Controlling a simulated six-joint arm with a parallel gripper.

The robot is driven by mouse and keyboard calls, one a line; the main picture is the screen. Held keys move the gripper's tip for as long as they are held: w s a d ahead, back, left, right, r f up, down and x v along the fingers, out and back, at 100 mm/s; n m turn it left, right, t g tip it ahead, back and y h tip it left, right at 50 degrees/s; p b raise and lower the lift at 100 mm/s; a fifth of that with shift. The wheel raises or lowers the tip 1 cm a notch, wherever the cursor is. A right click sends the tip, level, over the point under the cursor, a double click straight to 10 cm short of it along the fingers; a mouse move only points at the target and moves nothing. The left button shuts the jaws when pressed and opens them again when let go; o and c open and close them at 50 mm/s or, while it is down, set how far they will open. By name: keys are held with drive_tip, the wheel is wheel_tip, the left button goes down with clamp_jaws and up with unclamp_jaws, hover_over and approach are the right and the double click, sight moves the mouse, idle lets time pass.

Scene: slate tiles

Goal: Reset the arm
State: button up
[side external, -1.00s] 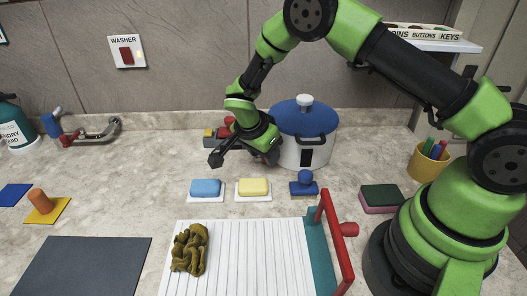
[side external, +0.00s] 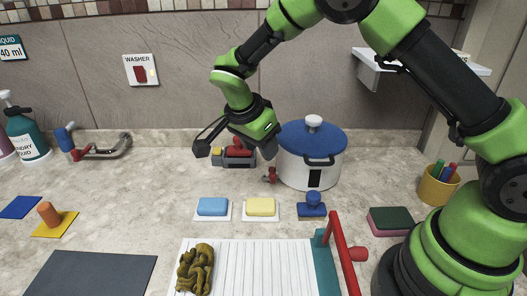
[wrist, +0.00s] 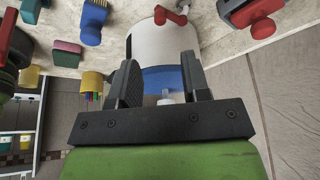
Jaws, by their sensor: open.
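My gripper (side external: 233,151) hangs from my green and black arm above the back of the counter, just left of the white pot (side external: 296,169) with its blue lid. Its jaws are open with nothing between them. In the wrist view the two dark fingers of my gripper (wrist: 158,62) stand apart, and the white pot (wrist: 150,42) shows beyond and between them. My gripper partly covers a grey and red device (side external: 236,159) at the back of the counter.
A small red tap-like piece (side external: 272,175) is by the pot. A blue soap (side external: 212,206), yellow soap (side external: 261,206) and blue stamp (side external: 312,204) lie in front. A red-handled board (side external: 250,262) holds a brown cloth (side external: 195,268). A yellow cup (side external: 437,186) stands right. A shelf (side external: 420,67) is above.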

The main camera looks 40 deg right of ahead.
drive_tip(key=s+r+n+t+y, duration=0.1)
drive_tip(key=s+r+n+y, duration=0.2)
drive_tip(key=r, duration=0.6)
drive_tip(key=s+r+n+t+y, duration=0.1)
drive_tip(key=s+r+n+t, duration=0.2)
drive_tip(key=s, duration=0.6)
drive_tip(key=s+r+n+t+y, duration=0.2)
drive_tip(key=s+r+n, duration=0.4)
drive_tip(key=s, duration=0.4)
drive_tip(key=shift+s+a+n+t, duration=0.15)
drive_tip(key=shift+n+t, duration=0.45)
drive_tip(key=shift+n, duration=0.2)
